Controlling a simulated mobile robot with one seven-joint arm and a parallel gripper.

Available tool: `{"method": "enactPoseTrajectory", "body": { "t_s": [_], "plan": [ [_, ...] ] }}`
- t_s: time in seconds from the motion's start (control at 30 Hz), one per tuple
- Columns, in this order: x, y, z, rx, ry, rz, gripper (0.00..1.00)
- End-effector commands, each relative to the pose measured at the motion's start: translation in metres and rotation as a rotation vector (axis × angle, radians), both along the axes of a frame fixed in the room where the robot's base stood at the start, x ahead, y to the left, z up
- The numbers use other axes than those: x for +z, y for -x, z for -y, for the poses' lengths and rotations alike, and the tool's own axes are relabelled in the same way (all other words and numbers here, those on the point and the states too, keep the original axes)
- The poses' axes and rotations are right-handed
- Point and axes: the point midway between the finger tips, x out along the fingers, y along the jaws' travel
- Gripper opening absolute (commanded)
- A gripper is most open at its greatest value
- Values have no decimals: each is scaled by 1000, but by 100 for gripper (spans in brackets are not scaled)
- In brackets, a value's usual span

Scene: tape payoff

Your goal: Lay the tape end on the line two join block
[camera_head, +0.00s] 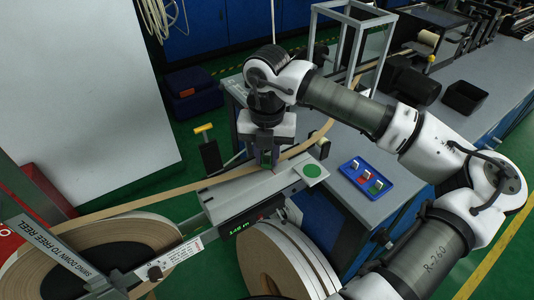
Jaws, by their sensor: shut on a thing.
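The join block is a long grey metal plate (240,199) in the middle, with a green round mark (312,170) at its right end. A tan tape (155,199) runs from the large reel at the left toward the block. More tan tape (318,135) rises on the right of my gripper toward the metal frame. My gripper (268,164) points down over the far edge of the block, shut on the tape. Its fingers hide where the tape ends, and I cannot tell whether the held tape touches the block.
A large tan reel (85,262) stands at the lower left behind a labelled bar (55,250). More reels (278,262) stand below the block. A blue tray (367,179) with small coloured pieces lies on the bench (425,132). A black bin (464,97) is farther back. A yellow-topped handle (204,130) stands left.

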Motion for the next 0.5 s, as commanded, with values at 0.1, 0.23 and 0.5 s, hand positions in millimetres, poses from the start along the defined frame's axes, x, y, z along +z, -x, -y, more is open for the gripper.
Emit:
{"method": "enactPoseTrajectory", "body": {
  "t_s": [0.1, 0.23, 0.5],
  "plan": [
    [-2, 1, 0, 1, 3, -4, 1],
    [-2, 1, 0, 1, 2, -5, 32],
    [-3, 1, 0, 2, 3, -7, 48]
  ]
}}
